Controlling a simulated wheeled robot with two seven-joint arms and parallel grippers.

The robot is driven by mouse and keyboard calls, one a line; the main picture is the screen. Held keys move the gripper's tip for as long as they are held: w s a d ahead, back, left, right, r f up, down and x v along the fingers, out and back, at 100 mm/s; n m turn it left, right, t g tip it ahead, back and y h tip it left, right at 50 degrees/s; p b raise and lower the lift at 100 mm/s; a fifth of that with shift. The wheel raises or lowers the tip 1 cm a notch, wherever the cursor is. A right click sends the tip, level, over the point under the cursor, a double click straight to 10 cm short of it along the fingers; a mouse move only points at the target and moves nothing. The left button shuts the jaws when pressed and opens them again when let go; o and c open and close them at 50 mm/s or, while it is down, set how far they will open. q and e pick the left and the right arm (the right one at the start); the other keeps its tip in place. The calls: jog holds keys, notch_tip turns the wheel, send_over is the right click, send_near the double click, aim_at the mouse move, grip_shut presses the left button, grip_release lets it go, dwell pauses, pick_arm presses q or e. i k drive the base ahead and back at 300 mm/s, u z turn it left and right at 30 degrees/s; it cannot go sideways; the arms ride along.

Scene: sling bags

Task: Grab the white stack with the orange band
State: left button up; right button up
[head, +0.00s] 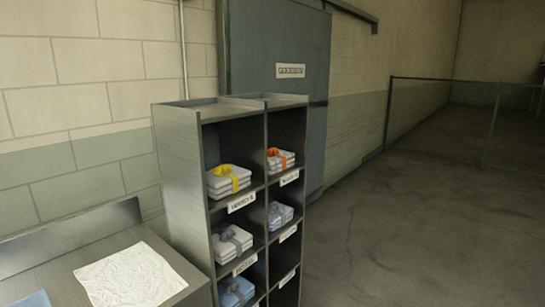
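The white folded stack with the orange band (281,160) sits in the right column of a grey shelf unit, in the upper occupied compartment. Its orange band shows on top and down the front. A white label is on the shelf edge below it. Neither of my grippers is in the head view.
The shelf unit (182,165) also holds a white stack with a yellow band (223,184), a white stack with a grey band (226,247) and bluish stacks (279,217) (236,294). A metal table (50,257) with a white cloth (126,277) stands left. Floor at right (400,240) is clear.

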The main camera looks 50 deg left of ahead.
aim_at(278, 160)
jog(key=u, duration=0.55)
jog(key=i, duration=1.75)
jog(key=u, duration=1.95)
jog(key=i, duration=0.85)
jog(key=u, duration=0.8)
